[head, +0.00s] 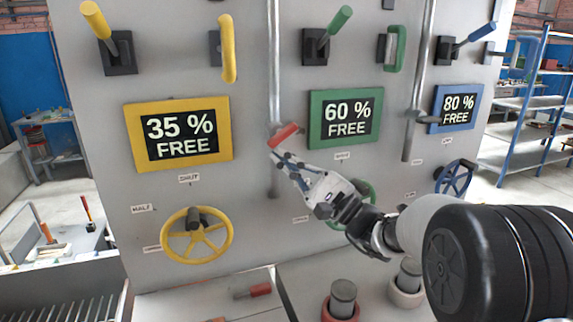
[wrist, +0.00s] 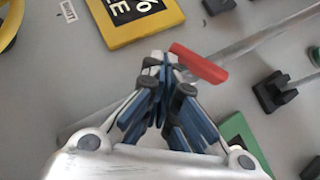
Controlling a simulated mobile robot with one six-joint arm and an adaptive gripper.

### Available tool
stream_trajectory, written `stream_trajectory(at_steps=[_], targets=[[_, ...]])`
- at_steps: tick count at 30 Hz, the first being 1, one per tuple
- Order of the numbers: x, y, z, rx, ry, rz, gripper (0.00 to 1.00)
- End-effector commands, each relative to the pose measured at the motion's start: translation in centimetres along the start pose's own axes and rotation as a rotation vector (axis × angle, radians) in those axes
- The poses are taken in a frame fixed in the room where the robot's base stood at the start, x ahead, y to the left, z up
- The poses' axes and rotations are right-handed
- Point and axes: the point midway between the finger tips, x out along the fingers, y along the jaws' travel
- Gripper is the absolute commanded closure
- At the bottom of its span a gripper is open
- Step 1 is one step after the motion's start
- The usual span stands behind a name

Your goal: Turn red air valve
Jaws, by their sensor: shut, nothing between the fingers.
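The red air valve handle (head: 284,136) sits on a vertical grey pipe (head: 275,70) on the panel, between the yellow and green signs. It tilts up to the right in the head view. In the wrist view the red handle (wrist: 199,64) lies just beyond and to the right of my fingertips. My gripper (head: 277,156) is shut and empty, its tips just below the handle. The gripper (wrist: 162,62) also shows in the wrist view with its fingers together. I cannot tell whether the tips touch the handle.
A yellow sign (head: 221,136) and a yellow handwheel (head: 197,262) are on the left. A green sign (head: 317,120) is right of the pipe; my arm partly covers a green handwheel (head: 367,190). Levers and handles stick out above. A second pipe (head: 420,75) stands further right.

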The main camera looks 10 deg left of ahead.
Motion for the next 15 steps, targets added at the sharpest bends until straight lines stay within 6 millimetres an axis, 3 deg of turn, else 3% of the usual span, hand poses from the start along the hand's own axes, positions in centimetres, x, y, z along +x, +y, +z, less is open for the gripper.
stream_trajectory(at_steps=[15], targets=[[1.06,0.27,-0.3,-0.001,-0.001,0.0,1.0]])
